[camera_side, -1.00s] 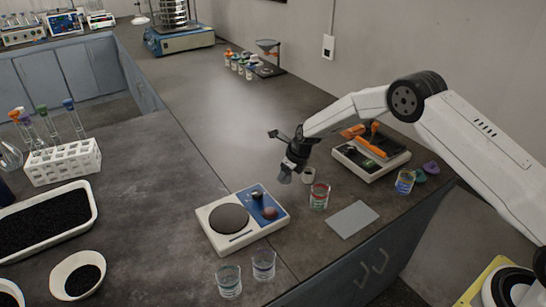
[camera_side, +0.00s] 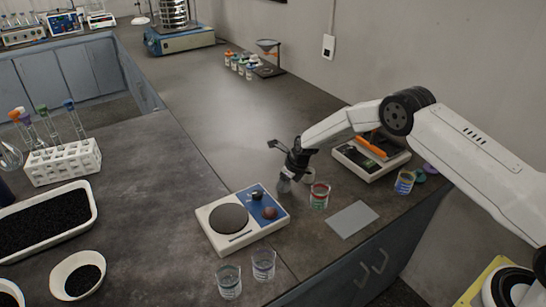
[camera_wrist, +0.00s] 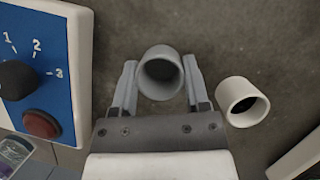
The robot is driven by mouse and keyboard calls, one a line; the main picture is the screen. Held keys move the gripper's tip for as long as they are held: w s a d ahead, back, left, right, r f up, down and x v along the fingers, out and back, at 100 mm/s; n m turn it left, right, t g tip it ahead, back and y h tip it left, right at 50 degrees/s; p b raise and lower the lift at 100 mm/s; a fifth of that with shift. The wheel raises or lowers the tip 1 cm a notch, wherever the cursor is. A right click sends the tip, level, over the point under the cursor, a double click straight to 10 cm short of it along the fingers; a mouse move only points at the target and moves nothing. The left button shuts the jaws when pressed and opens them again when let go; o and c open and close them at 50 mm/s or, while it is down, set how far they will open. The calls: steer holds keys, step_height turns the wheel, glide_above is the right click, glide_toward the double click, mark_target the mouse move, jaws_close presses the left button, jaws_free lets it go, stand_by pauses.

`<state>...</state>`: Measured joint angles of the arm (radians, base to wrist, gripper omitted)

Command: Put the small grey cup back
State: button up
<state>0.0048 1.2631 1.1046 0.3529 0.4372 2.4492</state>
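The small grey cup (camera_wrist: 160,74) is between the two fingers of my gripper (camera_wrist: 160,70) in the wrist view. Both fingers appear to touch its sides, so my gripper looks shut on it. Its open mouth faces the wrist camera and the inside looks empty. In the side view, my gripper (camera_side: 285,182) is low over the bench, right behind the balance-like device with the blue panel. The cup's lower edge is close to the bench top; I cannot tell whether it touches.
A white cup (camera_wrist: 243,101) with a dark inside stands just right of my gripper. The blue-panelled device (camera_side: 230,219) is close on the left.

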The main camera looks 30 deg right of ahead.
steer(key=o, duration=0.3)
steer(key=shift+r, duration=0.1)
steer(key=shift+v, duration=1)
steer(key=v, duration=1)
steer(key=shift+d, duration=0.1)
steer(key=shift+s+r, duration=0.1)
steer(key=shift+s, duration=0.05)
